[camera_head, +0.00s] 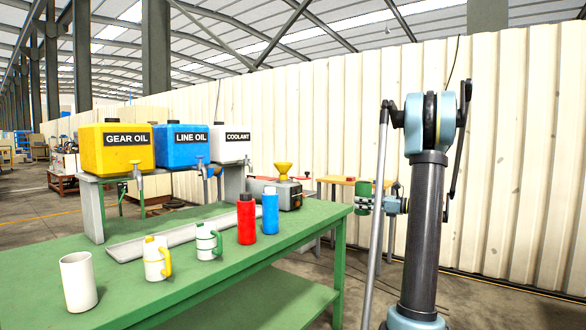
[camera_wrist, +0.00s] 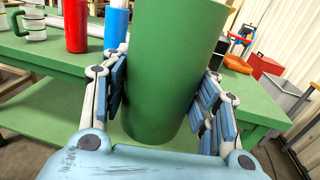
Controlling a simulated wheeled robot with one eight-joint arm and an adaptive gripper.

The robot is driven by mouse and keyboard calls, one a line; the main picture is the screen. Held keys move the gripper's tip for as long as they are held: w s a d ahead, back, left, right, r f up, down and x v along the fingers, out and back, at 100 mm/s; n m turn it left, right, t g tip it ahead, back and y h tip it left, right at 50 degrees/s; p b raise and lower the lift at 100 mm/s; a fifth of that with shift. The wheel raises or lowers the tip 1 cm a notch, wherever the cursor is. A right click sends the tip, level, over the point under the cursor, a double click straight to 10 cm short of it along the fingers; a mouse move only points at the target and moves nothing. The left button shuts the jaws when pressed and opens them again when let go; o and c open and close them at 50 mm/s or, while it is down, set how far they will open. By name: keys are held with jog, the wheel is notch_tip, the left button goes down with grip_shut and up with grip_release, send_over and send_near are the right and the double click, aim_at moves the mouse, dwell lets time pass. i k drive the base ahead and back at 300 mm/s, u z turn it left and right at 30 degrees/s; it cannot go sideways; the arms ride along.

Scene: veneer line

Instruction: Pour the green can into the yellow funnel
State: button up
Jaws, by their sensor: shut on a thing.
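I cannot make out the funnel in the wrist view.
The green table (camera_head: 215,262) holds a red bottle (camera_head: 246,220), a blue bottle (camera_head: 270,211), two mugs, a white cup (camera_head: 78,282) and a tray (camera_head: 165,240). Yellow, blue and white tanks stand on a rack at its back. A small wooden-topped table stands behind the can.

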aim_at(283, 167)
jog(key=z, duration=0.8)
jog(key=i, duration=0.8)
jog(key=u, duration=1.5)
